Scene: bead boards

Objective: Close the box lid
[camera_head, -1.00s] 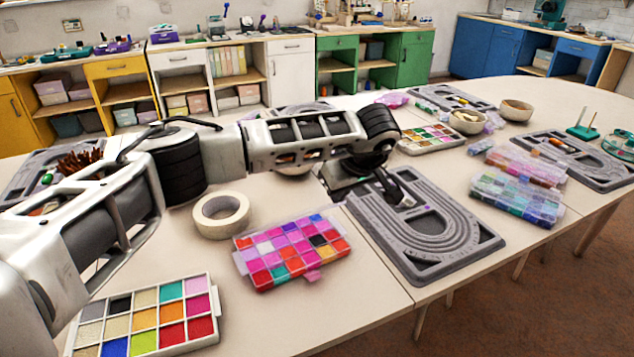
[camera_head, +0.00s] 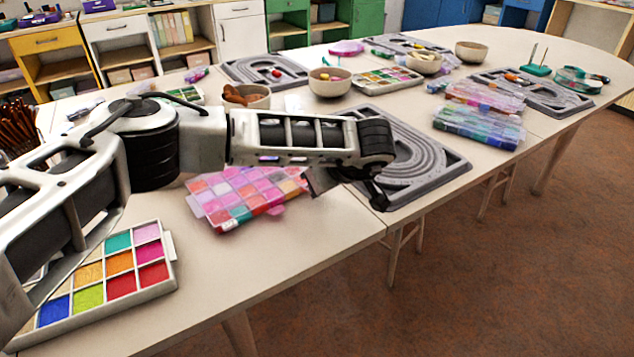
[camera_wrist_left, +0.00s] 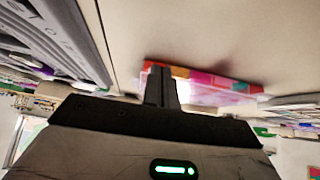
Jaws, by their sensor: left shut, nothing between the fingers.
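The box (camera_head: 228,210) is a flat bead case with pink, red and purple compartments, lying on the table in the middle of the head view. Its surface looks pale and glossy; I cannot tell whether the lid is fully down. My left arm covers its far edge. In the left wrist view the shut fingers (camera_wrist_left: 160,72) stand in front of the box (camera_wrist_left: 222,82), with a gap I cannot judge. My right gripper is out of view.
An open tray of coloured squares (camera_head: 172,268) sits at the front left. Closed bead cases (camera_head: 478,128) lie at the right beyond the board. Bowls (camera_head: 330,82) stand further back. The table front (camera_head: 300,255) before the box is clear.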

